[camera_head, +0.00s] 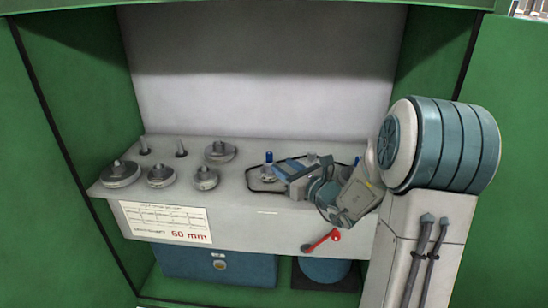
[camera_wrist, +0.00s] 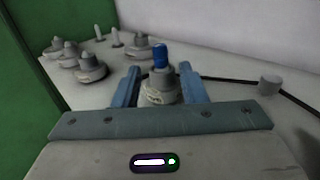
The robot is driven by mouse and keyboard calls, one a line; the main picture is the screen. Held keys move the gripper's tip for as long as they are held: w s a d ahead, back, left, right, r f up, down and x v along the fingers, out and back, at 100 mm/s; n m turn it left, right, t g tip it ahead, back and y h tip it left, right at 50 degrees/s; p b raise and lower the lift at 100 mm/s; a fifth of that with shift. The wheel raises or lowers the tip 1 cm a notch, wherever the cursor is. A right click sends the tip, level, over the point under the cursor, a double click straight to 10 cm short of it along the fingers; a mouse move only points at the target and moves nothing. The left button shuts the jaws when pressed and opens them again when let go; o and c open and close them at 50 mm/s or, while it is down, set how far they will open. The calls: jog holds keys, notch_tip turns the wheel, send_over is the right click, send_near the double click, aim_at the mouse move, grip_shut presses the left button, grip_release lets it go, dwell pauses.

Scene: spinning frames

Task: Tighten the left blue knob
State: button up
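A blue knob (camera_head: 268,157) stands upright on a grey base on the shelf, just left of my gripper (camera_head: 280,172) in the head view. In the wrist view, the blue knob (camera_wrist: 160,55) and its grey base (camera_wrist: 160,90) appear between the two blue fingers of my gripper (camera_wrist: 159,74). The fingers are spread apart, one on each side of the base. Whether they touch it or reach level with it I cannot tell. No second blue knob is clear; my arm covers part of the shelf to the right.
Several grey round weights and pegs (camera_head: 122,173) stand on the left of the shelf (camera_head: 250,217). A dark cord runs around the knob area. A short grey cylinder (camera_wrist: 270,85) is right of the knob. A red handle (camera_head: 322,240) sits below. Green walls (camera_head: 85,90) enclose both sides.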

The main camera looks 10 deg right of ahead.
jog(key=v, duration=0.6)
jog(key=shift+s+p, duration=0.1)
jog(key=shift+p, duration=0.25)
jog(key=s+a+r+n+g+y+p, duration=0.2)
jog(key=s+a+r+n+g+p, duration=0.9)
jog(key=s+a+n+g+p, duration=0.55)
jog(key=s+d+r+n+t+h+p, duration=0.3)
jog(key=s+d+r+n+h+p, duration=0.4)
jog(key=r+n, duration=0.5)
jog(key=d+n+h+p, duration=0.1)
jog(key=d+n+h, duration=0.1)
jog(key=d, duration=0.1)
jog(key=shift+d+r+h+p, duration=0.35)
jog(key=shift+h+p, duration=0.05)
